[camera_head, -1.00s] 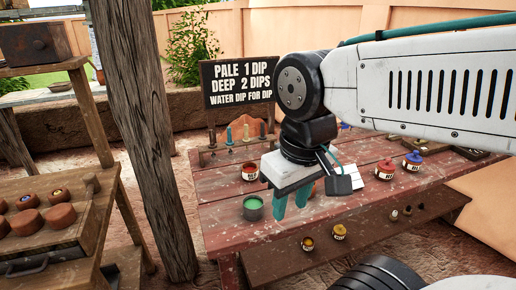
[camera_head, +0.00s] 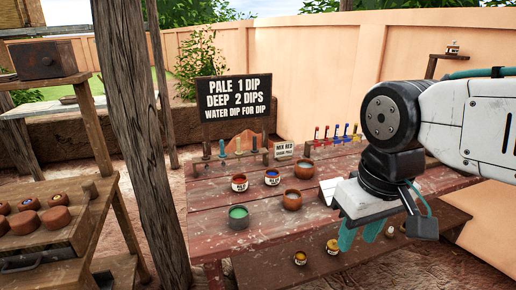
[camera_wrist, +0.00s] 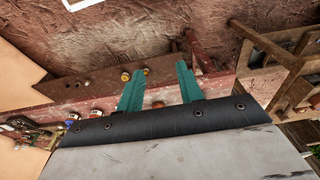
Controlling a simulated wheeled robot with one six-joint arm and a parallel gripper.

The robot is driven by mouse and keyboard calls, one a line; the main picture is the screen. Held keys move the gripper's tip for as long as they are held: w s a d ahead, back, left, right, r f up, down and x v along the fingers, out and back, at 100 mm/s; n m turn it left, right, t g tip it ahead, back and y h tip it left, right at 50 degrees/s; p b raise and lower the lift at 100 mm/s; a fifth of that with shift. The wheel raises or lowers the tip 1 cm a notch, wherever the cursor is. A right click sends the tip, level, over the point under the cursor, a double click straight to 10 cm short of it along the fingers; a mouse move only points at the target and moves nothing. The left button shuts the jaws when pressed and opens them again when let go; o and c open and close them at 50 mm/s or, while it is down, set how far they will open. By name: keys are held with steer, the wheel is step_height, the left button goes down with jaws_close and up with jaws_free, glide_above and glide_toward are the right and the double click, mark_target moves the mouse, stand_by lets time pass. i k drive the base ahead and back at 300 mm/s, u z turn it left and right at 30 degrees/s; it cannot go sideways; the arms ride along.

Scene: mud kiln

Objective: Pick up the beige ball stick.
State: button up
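My gripper (camera_head: 359,240) hangs over the front right of the red table (camera_head: 215,222), its two teal fingers apart with nothing between them. In the wrist view the open fingers (camera_wrist: 157,75) point toward the table edge and the ground. A rack at the back left of the table holds several upright sticks. My gripper is well to the right of and in front of that rack.
A green cup (camera_head: 238,217), brown bowls (camera_head: 292,200) and labelled jars (camera_head: 272,177) stand on the table. A second rack of coloured sticks (camera_head: 337,134) is at the back right. A sign (camera_head: 233,92) rises behind. A wooden post (camera_head: 145,150) stands left of the table.

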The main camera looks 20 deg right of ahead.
mark_target(239, 153)
steer(key=i, duration=0.95)
